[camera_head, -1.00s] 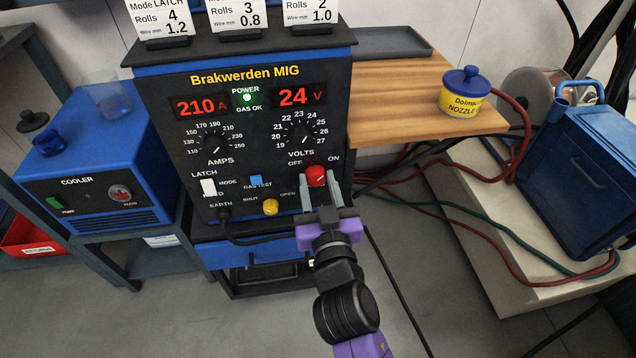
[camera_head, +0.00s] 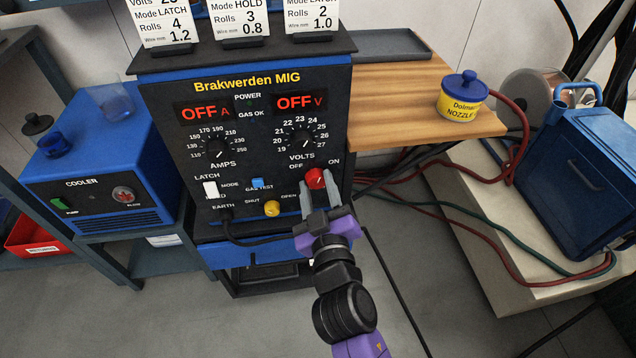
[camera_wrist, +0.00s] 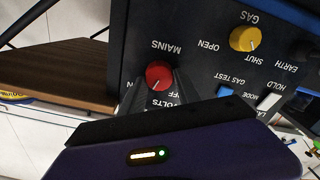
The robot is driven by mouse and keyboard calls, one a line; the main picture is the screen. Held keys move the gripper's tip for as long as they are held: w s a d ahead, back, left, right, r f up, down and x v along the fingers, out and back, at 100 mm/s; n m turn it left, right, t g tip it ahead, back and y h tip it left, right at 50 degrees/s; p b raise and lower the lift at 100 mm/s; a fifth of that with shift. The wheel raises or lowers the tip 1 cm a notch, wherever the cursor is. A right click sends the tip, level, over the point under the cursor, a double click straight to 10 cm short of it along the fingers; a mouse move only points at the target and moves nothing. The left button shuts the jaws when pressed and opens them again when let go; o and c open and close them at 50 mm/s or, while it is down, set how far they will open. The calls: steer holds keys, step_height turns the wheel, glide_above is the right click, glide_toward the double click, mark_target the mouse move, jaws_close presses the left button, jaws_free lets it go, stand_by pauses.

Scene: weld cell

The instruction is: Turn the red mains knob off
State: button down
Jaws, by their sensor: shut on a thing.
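The red mains knob (camera_head: 315,178) is at the lower right of the black front panel of the Brakwerden MIG welder (camera_head: 180,130). It also shows in the wrist view (camera_wrist: 158,75), upside down, with a pale pointer mark. My gripper (camera_head: 318,190) is shut on the knob, one finger at each side. The amps display (camera_head: 205,112) and the volts display (camera_head: 300,101) both read OFF in red. The power lamp between them looks dark.
Close by on the panel are the yellow gas knob (camera_head: 272,208), a blue gas test button (camera_head: 258,184) and a white switch (camera_head: 210,189). A wooden shelf (camera_head: 400,90) with a nozzle-dip tub (camera_head: 462,98) is at right. Hoses and cables run below it.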

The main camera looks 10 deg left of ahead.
steer(key=n+p, duration=0.2)
steer(key=n, duration=0.4)
steer(key=shift+n, duration=0.3)
steer(key=n, duration=0.2)
steer(key=n+p, duration=0.1)
steer(key=n, duration=0.3)
steer(key=shift+a+f+p, duration=0.15)
steer(key=shift+f+p, duration=0.1)
steer(key=shift+p, duration=0.15)
steer(key=shift+s, duration=0.1)
steer(key=c, duration=0.9)
jaws_free()
steer(key=v, duration=0.7)
steer(key=shift+s, duration=0.35)
